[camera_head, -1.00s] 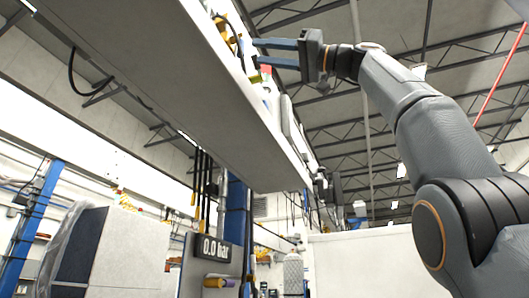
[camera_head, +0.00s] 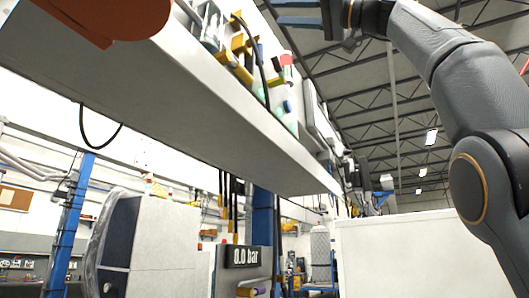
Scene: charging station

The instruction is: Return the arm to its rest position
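My arm (camera_head: 450,75) rises from the lower right edge to the top of the head view. It is grey, with an orange-ringed joint. My gripper (camera_head: 278,12) is at the top edge, partly cut off by the frame. Its two blue fingers point left with a gap between them, and nothing shows between them. The fingers appear above and in front of the items on the overhead shelf, seen from below. I cannot tell how far apart they are in depth.
A long grey shelf (camera_head: 165,95) crosses overhead, holding yellow-handled tools (camera_head: 240,45) and cases. An orange-brown object (camera_head: 110,15) overhangs its near end. Below are a cabinet (camera_head: 165,250), a display reading 0.0 bar (camera_head: 245,256) and a white panel (camera_head: 415,255).

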